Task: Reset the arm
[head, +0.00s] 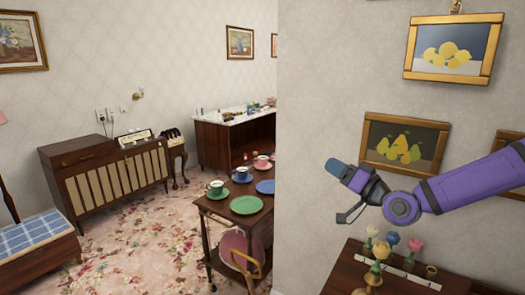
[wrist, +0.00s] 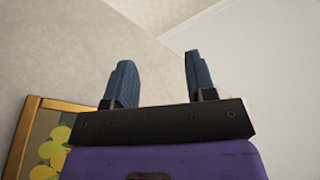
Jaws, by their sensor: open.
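My gripper (head: 337,170) is at the end of my purple arm on the right of the head view, in front of the wall. In the wrist view, my gripper (wrist: 158,82) shows two blue fingers set apart with nothing between them. It points up toward the corner of wall and ceiling. In the head view, it is left of the framed pear picture (head: 405,146) and above a dark wooden cabinet (head: 345,275). The distance from gripper to wall is hard to judge.
A framed lemon picture (head: 455,48) hangs above my arm. Flower ornaments (head: 381,250) stand on the cabinet below. Left of the wall corner is a table with a green plate (head: 246,204) and cups. A radio cabinet (head: 108,180) stands farther left. The flowered carpet (head: 150,245) has free room.

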